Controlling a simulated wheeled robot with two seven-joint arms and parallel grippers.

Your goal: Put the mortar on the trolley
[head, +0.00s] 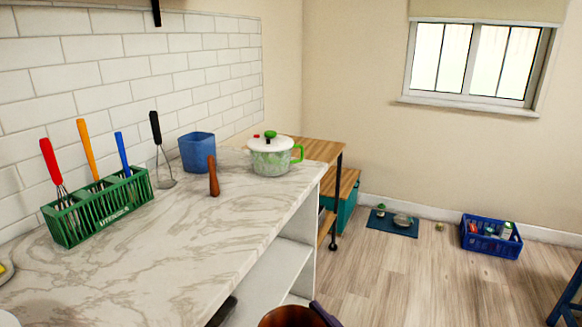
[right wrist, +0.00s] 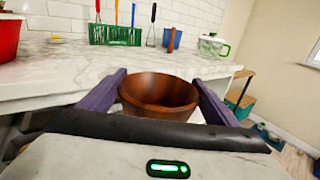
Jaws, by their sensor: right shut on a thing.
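The mortar, a brown wooden bowl (right wrist: 158,92), sits upright between the purple fingers of my right gripper (right wrist: 159,80), which is shut on it. In the head view, only the top of the mortar (head: 290,318) shows at the bottom edge, in front of the counter. The trolley (head: 318,149) has a wooden top, a lower wooden shelf and black legs with a wheel. It stands beyond the far end of the counter, partly hidden by it, and also shows at the right of the wrist view (right wrist: 243,76). My left gripper is not in view.
On the marble counter (head: 190,235) stand a green utensil rack (head: 100,208), a brown pestle (head: 213,178), a blue container (head: 196,152) and a white-green pot (head: 270,158). A blue crate (head: 490,237) and a mat (head: 392,224) lie on the floor. Open floor lies right of the counter.

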